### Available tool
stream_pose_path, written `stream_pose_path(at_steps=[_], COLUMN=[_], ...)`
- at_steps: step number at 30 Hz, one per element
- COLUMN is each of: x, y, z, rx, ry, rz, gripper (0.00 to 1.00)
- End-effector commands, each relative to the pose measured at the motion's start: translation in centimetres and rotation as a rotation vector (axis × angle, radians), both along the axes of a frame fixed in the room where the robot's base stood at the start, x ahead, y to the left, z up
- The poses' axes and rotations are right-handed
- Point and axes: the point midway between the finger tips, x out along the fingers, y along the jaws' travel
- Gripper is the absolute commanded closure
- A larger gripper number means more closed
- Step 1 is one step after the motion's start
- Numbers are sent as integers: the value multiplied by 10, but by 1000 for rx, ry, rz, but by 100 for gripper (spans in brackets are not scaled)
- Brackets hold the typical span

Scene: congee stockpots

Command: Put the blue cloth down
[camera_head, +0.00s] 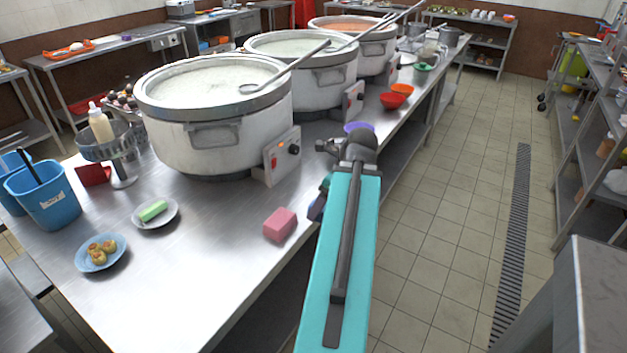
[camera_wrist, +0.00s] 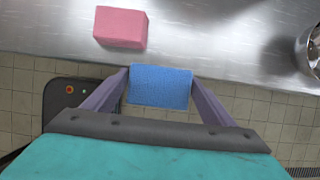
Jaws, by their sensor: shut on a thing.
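The blue cloth (camera_wrist: 160,88) is a small folded-looking block in the wrist view. My gripper (camera_wrist: 160,78) is shut on it, with a purple finger on each side. In the wrist view the cloth covers part of the steel table's edge, with floor tiles showing below and beside it. I cannot tell its height above the table. In the head view my gripper (camera_head: 318,207) shows only as a small dark part beside the turquoise arm, and the cloth is mostly or fully hidden there.
A pink sponge-like block (camera_head: 280,224) lies near the edge of the steel table (camera_head: 215,285); it also shows in the wrist view (camera_wrist: 120,27). Large stockpots (camera_head: 213,112) stand behind. A green block sits on a white dish (camera_head: 168,220). Bare steel lies in front of the pots.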

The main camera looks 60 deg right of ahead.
Motion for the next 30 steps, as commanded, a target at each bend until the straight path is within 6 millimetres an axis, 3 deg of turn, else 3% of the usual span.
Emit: stream_pose_path(at_steps=[30], x=[9], y=[-7], z=[0], rx=[4], ry=[9], rz=[3], gripper=[40])
